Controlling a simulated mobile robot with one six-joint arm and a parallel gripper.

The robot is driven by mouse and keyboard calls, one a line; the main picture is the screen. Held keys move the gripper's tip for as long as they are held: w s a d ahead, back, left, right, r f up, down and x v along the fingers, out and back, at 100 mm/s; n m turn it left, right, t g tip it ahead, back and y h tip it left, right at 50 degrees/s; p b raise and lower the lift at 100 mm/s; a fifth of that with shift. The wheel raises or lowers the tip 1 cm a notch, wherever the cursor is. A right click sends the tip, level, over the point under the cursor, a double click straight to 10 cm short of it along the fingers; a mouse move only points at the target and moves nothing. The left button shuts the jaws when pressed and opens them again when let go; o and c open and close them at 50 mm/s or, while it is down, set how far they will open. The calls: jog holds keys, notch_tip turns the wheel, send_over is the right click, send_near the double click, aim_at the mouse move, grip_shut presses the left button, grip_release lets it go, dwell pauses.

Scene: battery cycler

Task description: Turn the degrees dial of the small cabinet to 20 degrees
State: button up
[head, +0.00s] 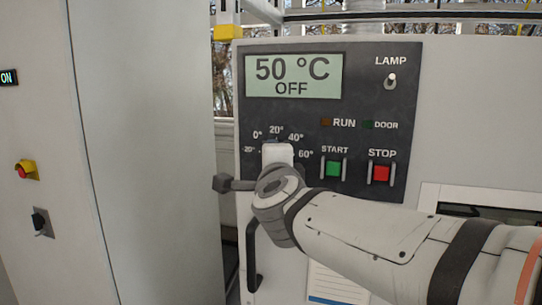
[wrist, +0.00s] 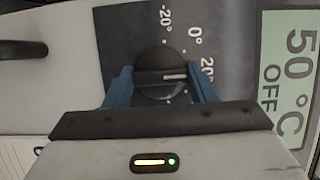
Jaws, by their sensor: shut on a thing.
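The small cabinet's dark control panel (head: 400,110) has a degrees dial, marked from -20° to 60°. In the head view my gripper (head: 276,152) covers the dial. In the wrist view the black round dial (wrist: 160,62) sits between the two blue fingers of my gripper (wrist: 162,84), which are shut on its sides. The dial's white line points right in that view, close to the 20° mark, partly cut off by a finger. The display (head: 293,76) reads 50 °C, OFF.
A green START button (head: 333,169) and a red STOP button (head: 381,174) sit right of the dial. The LAMP switch (head: 391,82) is higher up. A dark door handle (head: 253,255) is below. A tall cabinet (head: 150,150) stands close on the left.

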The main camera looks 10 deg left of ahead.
jog(key=shift+f, duration=0.15)
jog(key=o, duration=1)
jog(key=shift+w+d, duration=0.1)
jog(key=shift+w, duration=0.05)
jog(key=b+v, duration=0.1)
jog(key=v, duration=0.7)
